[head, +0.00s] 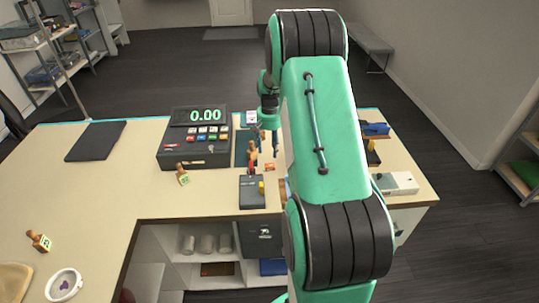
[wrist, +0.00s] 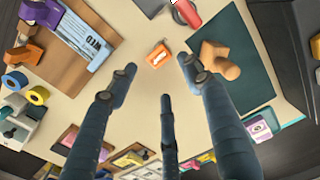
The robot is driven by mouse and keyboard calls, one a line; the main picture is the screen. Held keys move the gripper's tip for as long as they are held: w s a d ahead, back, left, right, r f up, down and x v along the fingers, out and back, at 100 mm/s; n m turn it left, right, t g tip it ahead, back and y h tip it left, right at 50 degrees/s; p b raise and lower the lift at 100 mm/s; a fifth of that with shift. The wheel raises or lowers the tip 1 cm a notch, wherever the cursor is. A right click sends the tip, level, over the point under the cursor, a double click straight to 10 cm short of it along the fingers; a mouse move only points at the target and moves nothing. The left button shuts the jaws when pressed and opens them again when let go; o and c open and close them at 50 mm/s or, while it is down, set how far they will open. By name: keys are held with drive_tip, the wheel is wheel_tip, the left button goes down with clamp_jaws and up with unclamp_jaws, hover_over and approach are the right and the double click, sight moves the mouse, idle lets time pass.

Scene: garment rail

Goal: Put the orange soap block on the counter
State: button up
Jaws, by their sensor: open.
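The orange soap block (wrist: 158,55), a small orange block with a pale label, shows in the wrist view on the light counter surface (wrist: 140,80). In the head view a small orange piece (head: 270,167) beside my arm looks like the same block. My gripper (wrist: 160,78) has its dark fingers spread apart with nothing between them. The block appears just beyond the fingertips, near the middle of the gap, not touched. In the head view my arm hides much of the counter behind it, and the gripper is only partly visible.
A wooden stamp (wrist: 220,60) lies on a dark green mat (wrist: 245,75) right of the block. A brown board (wrist: 50,60) and tape rolls (wrist: 38,96) are to its left.

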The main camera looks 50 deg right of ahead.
drive_tip(key=shift+r, duration=1.25)
drive_tip(key=s+a+r+n+t+h, duration=0.1)
drive_tip(key=a+r+n, duration=0.1)
drive_tip(key=a+r, duration=1)
drive_tip(key=s+a+r+n+t, duration=0.1)
drive_tip(key=s+a+r+n, duration=0.1)
drive_tip(key=a+r, duration=1)
drive_tip(key=s+a+r+n+t+y, duration=0.1)
drive_tip(key=s+a+n+t, duration=0.2)
drive_tip(key=s+a, duration=1.7)
drive_tip(key=a+n, duration=0.2)
drive_tip(key=a, duration=0.1)
drive_tip(key=shift+s+a+r+t, duration=0.3)
drive_tip(key=shift+s+r, duration=0.05)
drive_tip(key=shift+r, duration=0.05)
